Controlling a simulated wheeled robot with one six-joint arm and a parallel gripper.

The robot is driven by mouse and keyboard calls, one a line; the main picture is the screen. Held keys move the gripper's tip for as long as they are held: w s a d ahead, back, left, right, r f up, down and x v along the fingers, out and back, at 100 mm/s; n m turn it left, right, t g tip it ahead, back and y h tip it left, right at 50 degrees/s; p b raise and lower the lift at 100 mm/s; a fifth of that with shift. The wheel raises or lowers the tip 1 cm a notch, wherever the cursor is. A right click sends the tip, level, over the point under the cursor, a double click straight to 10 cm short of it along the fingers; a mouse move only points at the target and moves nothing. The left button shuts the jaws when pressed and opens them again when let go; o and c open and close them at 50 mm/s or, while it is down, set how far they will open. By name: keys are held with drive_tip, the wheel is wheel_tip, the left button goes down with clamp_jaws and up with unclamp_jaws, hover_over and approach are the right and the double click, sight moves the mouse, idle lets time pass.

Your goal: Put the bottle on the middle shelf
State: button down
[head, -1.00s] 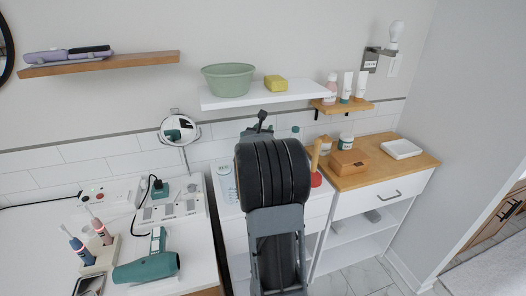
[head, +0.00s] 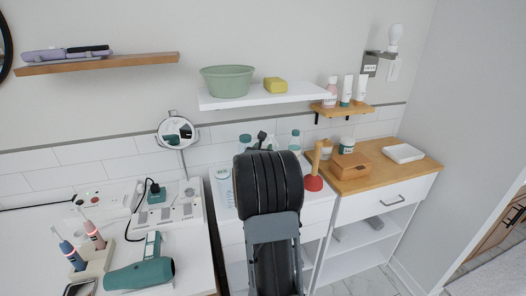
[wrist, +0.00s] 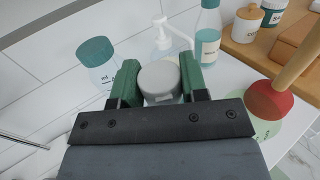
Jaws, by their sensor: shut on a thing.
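My gripper (wrist: 160,82) is shut on a bottle with a round grey cap (wrist: 160,77), seen from above in the wrist view. Its body is mostly hidden below the cap, so I cannot tell whether it touches the counter. In the head view my arm hides the bottle; only the dark top of my gripper (head: 262,138) shows above the arm, over the white counter. A white wall shelf (head: 225,102) hangs between two wooden wall shelves, above and behind my gripper. It holds a green bowl (head: 228,81) and a yellow sponge (head: 275,85).
Around my gripper stand a teal-capped bottle (wrist: 97,55), a white pump bottle (wrist: 164,35), a teal bottle (wrist: 208,35) and a red plunger (head: 313,183). The small wooden shelf (head: 345,111) holds several containers. The cabinet (head: 385,205) at right has open lower shelves (head: 355,240).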

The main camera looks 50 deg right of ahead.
drive_tip(key=c, duration=1.1)
unclamp_jaws()
drive_tip(key=shift+f, duration=0.15)
drive_tip(key=o, duration=0.5)
drive_tip(key=shift+c, duration=0.2)
